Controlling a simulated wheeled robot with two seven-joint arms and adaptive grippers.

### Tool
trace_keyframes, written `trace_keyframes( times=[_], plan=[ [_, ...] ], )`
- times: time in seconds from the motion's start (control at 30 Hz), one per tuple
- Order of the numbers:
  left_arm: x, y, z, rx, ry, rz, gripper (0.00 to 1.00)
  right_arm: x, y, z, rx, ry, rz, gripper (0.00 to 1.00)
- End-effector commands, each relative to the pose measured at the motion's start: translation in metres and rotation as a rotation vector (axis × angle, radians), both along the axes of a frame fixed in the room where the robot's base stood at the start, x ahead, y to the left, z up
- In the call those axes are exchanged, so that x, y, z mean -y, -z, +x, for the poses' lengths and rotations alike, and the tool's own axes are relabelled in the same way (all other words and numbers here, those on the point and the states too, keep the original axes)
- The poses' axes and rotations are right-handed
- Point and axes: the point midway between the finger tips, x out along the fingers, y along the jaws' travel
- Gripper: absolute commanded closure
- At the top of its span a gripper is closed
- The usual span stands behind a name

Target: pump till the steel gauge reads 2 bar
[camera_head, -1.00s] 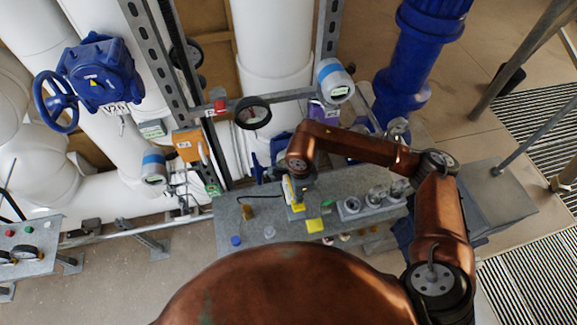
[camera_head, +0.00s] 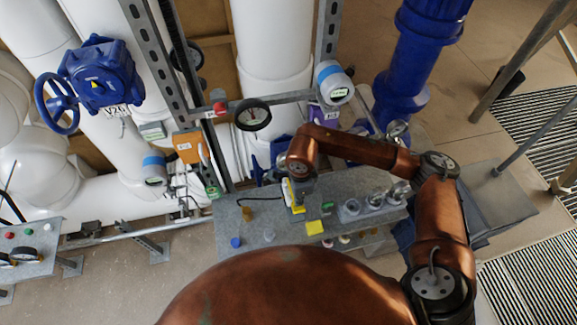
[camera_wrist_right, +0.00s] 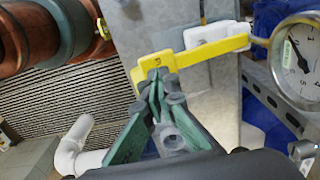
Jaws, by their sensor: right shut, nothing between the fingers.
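A yellow lever (camera_wrist_right: 205,56) with a small dark mark at its wide end runs across the right wrist view. My right gripper (camera_wrist_right: 156,82) has green fingers drawn together and empty, at the lever's wide end; I cannot tell whether they touch it. A steel-rimmed gauge (camera_wrist_right: 298,62) with a white face and dark needle is at the right edge, partly cut off. Its exact reading is too small to tell. In the head view my right gripper (camera_head: 298,205) is over the grey bench, beside the yellow piece (camera_head: 288,193). My left gripper is out of view.
The grey bench (camera_head: 262,213) carries a yellow block (camera_head: 315,228), a blue cap (camera_head: 236,242) and several small round fittings. A blue valve (camera_head: 103,75) is at upper left, a blue pipe (camera_head: 418,50) at upper right.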

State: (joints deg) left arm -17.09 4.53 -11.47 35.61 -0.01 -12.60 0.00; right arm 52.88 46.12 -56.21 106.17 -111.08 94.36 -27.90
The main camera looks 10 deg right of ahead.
Motion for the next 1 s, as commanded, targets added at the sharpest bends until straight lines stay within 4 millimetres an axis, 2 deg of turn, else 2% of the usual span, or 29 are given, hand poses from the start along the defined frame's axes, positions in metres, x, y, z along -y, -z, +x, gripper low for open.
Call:
trace_keyframes(
  times=[0.47,1.0],
  plan=[
    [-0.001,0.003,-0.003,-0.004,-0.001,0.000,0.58,0.000,0.003,0.000,0.000,0.000,0.000,1.00],
    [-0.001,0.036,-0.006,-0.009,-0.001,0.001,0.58,0.000,0.039,0.000,0.000,0.000,0.000,1.00]
  ],
)
